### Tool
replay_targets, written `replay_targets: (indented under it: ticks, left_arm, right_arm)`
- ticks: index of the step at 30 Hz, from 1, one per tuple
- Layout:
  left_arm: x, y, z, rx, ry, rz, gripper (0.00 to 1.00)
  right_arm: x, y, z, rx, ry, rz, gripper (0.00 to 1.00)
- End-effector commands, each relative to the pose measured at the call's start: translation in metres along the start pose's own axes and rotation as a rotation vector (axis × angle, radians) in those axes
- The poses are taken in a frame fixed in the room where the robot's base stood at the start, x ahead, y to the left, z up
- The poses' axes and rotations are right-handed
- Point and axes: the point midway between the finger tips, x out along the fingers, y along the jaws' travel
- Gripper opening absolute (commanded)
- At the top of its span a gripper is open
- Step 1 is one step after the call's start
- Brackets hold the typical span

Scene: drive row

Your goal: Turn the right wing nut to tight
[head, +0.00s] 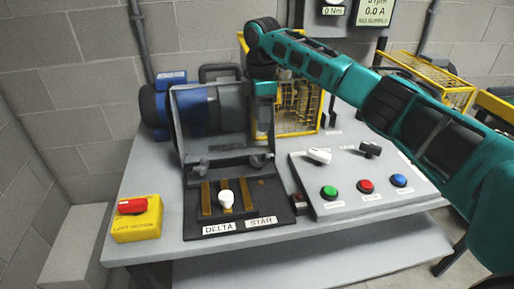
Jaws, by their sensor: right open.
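The right wing nut (257,160) is a small grey piece at the lower right of the smoky guard (216,125) in front of the blue motor. A second, left wing nut (203,165) sits at the guard's lower left. My right arm comes in from the right, bends at the top and hangs down at the guard's right side. My right gripper (264,134) points down, open, just above the right wing nut. The fingers are small and partly blend with the guard, so I cannot tell whether they touch the nut. My left gripper is not in view.
A black DELTA/STAR board (240,222) with brass strips and a white knob (226,199) lies in front. A yellow isolator box (137,219) stands left. A panel (365,183) with coloured buttons is right. A yellow cage (298,108) stands behind my gripper.

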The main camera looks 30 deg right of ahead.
Motion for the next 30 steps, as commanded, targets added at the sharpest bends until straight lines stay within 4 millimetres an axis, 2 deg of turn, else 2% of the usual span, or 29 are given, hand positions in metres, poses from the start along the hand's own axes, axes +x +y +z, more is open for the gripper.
replay_targets:
  ticks: [9,15,21,30]
  left_arm:
    - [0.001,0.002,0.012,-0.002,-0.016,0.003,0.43]
    - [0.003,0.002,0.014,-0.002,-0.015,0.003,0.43]
    - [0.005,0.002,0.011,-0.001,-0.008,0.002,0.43]
    - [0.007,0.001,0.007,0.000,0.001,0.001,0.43]
  right_arm:
    - [0.066,-0.001,0.000,0.001,-0.002,-0.004,0.51]
    - [0.100,-0.001,0.000,0.001,-0.002,-0.002,0.51]
    - [0.116,-0.001,0.000,0.001,0.000,0.000,0.51]
    - [0.119,-0.001,0.000,0.000,-0.001,0.000,0.51]
